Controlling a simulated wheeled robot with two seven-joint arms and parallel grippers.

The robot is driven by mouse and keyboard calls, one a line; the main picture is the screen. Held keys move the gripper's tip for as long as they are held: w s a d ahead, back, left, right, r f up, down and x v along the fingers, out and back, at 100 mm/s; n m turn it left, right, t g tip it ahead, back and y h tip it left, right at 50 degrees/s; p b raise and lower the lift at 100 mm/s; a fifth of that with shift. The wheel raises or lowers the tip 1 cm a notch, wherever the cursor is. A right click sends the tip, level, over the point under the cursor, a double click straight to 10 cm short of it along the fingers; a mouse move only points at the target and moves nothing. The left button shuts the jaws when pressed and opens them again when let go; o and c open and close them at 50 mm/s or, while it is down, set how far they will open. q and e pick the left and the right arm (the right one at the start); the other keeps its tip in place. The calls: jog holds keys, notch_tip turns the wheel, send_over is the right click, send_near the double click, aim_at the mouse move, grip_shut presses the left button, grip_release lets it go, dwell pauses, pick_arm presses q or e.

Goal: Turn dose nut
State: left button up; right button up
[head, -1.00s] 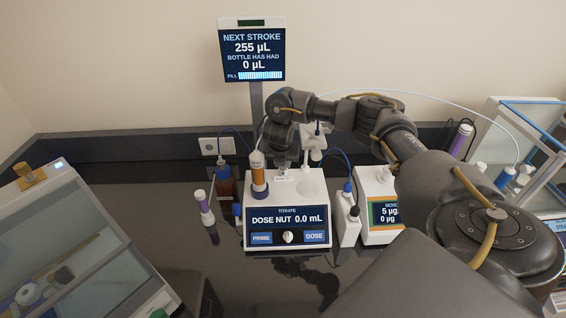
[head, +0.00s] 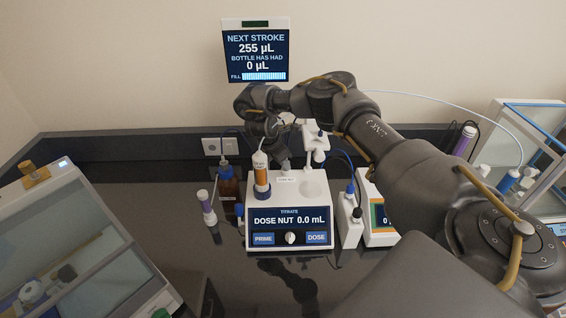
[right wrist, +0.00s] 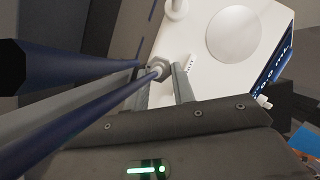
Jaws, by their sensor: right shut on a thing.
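The white titrator (head: 262,203) stands on the dark bench in the head view. Its front display (head: 289,219) reads "DOSE NUT 0.0 mL". My right gripper (head: 284,163) comes down on its top just behind the small label, beside the orange-filled cylinder (head: 262,174). In the right wrist view, the two fingers of my right gripper (right wrist: 160,76) stand either side of the pale hexagonal dose nut (right wrist: 159,68) and are shut on it. The nut is hard to make out in the head view, where the gripper and arm cover that area. My left gripper is not in view.
A white stand (head: 315,143) rises close right of my gripper. The upper screen (head: 256,52) reads "NEXT STROKE 255 µL". Bench in front is clear.

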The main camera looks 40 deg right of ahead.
jog(key=shift+w+m, duration=0.1)
jog(key=shift+m, duration=0.3)
jog(key=o, duration=1)
jog(key=shift+a, duration=0.1)
jog(key=b+v, duration=0.1)
jog(key=v, duration=0.9)
jog(key=shift+w+r+b, duration=0.2)
jog(key=shift+r+b, duration=0.1)
jog(key=shift+r, duration=0.1)
jog(key=shift+a, duration=0.15)
